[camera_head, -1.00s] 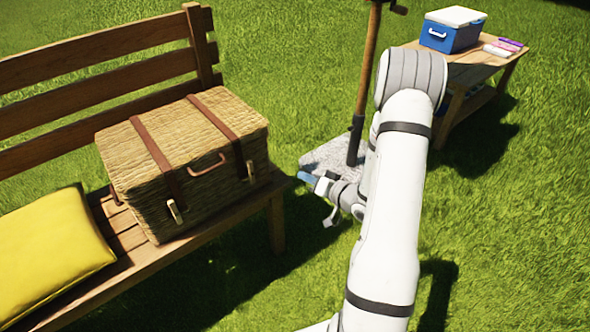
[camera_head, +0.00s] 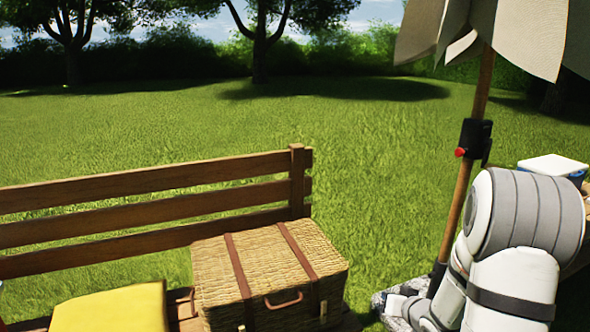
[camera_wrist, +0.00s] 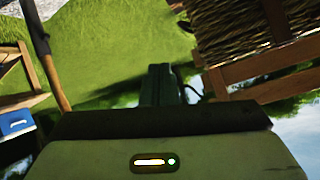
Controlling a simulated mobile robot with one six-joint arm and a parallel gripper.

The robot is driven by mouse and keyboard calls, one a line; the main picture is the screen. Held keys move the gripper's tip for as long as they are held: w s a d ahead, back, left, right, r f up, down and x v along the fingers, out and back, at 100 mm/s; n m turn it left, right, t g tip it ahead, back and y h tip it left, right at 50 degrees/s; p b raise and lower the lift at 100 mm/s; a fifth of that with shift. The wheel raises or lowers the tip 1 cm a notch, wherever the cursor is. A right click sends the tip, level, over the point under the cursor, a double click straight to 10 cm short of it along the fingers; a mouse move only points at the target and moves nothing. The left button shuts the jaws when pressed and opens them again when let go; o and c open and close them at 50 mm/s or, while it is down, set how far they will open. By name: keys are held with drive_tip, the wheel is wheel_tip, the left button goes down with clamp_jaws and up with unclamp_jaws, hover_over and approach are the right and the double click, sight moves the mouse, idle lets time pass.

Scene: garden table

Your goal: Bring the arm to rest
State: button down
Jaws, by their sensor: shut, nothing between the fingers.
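My gripper (camera_wrist: 161,82) shows in the wrist view as dark fingers close together, with nothing seen between them. In the head view my white and grey arm is bent at the lower right, and the gripper is hard to make out low beside the parasol base. A closed wicker basket (camera_head: 270,275) with brown straps sits on the wooden bench (camera_head: 140,183), left of my arm. The basket also shows at the upper right of the wrist view (camera_wrist: 245,30), apart from the fingers.
A parasol pole (camera_head: 468,190) stands just behind my arm, on a grey base. A blue and white cooler (camera_head: 553,168) is at the far right, partly hidden by my arm. A yellow cushion (camera_head: 112,308) lies on the bench. Open lawn lies behind.

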drive_tip(key=s+a+r+g+h+p, duration=0.15)
drive_tip(key=s+r+p, duration=0.35)
drive_tip(key=r, duration=0.6)
drive_tip(key=s+a+r+g+h+p, duration=0.1)
drive_tip(key=s+r+g+h+p, duration=0.3)
drive_tip(key=r, duration=0.7)
drive_tip(key=s+a+r+g+y+p, duration=0.1)
drive_tip(key=s+a+r+p, duration=0.3)
drive_tip(key=s+r, duration=0.2)
drive_tip(key=s+a+r+n+g+y+p, duration=0.1)
drive_tip(key=s+a+r+p, duration=0.3)
drive_tip(key=s, duration=0.7)
wheel_tip(320, 180, up, 2)
drive_tip(key=shift+a+r+g+y+p, duration=0.15)
drive_tip(key=shift+r+g+y+p, duration=0.1)
drive_tip(key=shift+g+y+p, duration=0.4)
drive_tip(key=c, duration=2.2)
unclamp_jaws()
drive_tip(key=shift+s, duration=0.1)
